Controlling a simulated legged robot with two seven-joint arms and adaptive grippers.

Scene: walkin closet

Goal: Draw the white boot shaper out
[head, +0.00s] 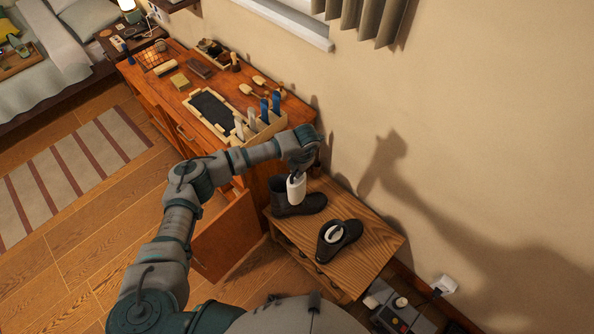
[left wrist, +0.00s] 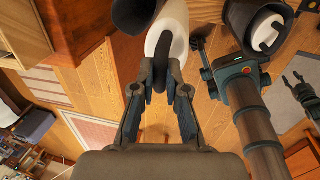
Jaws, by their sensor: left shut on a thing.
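My left gripper (head: 299,168) is shut on the dark handle of a white boot shaper (head: 296,189). In the left wrist view the fingers (left wrist: 162,88) close around that handle, and the white shaper (left wrist: 172,22) extends beyond them. Its lower end shows in front of a black boot (head: 290,203), outside the shaft; whether they touch is unclear. The dark boot shaft (left wrist: 133,14) shows left of the shaper in the left wrist view. A second black boot (head: 349,240) holds another white shaper (head: 333,233).
Both boots are on a small wooden bench (head: 378,262) against the wall. A wooden desk (head: 270,185) stands behind, with a wooden holder (head: 262,131) of brushes and tools. The floor at left is clear.

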